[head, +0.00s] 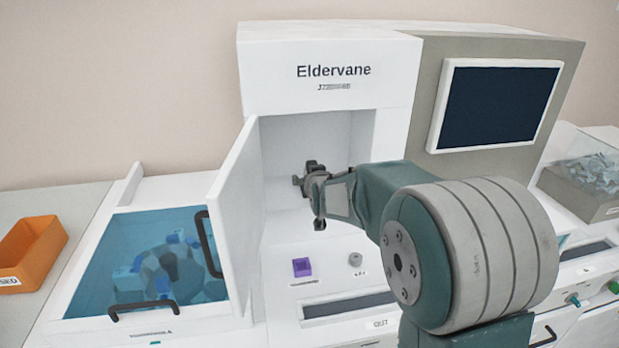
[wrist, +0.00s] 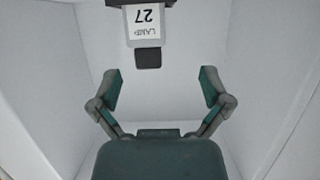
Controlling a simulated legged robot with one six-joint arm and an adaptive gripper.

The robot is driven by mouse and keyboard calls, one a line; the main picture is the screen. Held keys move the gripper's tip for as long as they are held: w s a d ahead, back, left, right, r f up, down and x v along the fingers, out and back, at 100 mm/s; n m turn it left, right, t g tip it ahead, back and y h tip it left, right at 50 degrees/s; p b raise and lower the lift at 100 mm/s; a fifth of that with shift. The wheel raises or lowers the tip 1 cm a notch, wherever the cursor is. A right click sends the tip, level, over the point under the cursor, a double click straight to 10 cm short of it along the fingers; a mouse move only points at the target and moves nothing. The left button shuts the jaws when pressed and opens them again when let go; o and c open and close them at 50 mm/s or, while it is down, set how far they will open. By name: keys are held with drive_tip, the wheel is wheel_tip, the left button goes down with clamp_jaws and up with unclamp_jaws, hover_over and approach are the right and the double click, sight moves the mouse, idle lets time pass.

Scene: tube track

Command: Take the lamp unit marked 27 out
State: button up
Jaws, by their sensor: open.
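The lamp unit marked 27 (wrist: 146,22) shows in the wrist view at the top centre, its label upside down. It has a white body with a dark block (wrist: 148,58) at its near end and a dark mount at its far end. My gripper (wrist: 159,88) is open and empty, its two fingers spread to either side, short of the lamp unit and apart from it. In the head view my gripper (head: 314,195) is at the open bay of the Eldervane machine (head: 275,75). The lamp unit is not clearly told apart from my gripper there.
The bay's white door (head: 233,215) stands open on the left. Bay walls enclose my gripper on both sides. A purple block (head: 302,267) and a small grey knob (head: 355,259) sit below the bay. A blue-lidded compartment (head: 100,255) and an orange bin (head: 33,250) lie left.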

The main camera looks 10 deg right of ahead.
drive_tip(key=shift+w+f, duration=0.2)
drive_tip(key=shift+w, duration=0.3)
drive_tip(key=w, duration=0.1)
drive_tip(key=w+d+f, duration=0.2)
drive_tip(key=w, duration=0.1)
drive_tip(key=shift+w, duration=0.1)
drive_tip(key=shift+w+a+f, duration=0.15)
drive_tip(key=shift+w+a, duration=0.2)
drive_tip(key=shift+w, duration=0.05)
drive_tip(key=shift+a, duration=0.25)
drive_tip(key=shift+d, duration=0.35)
clamp_jaws()
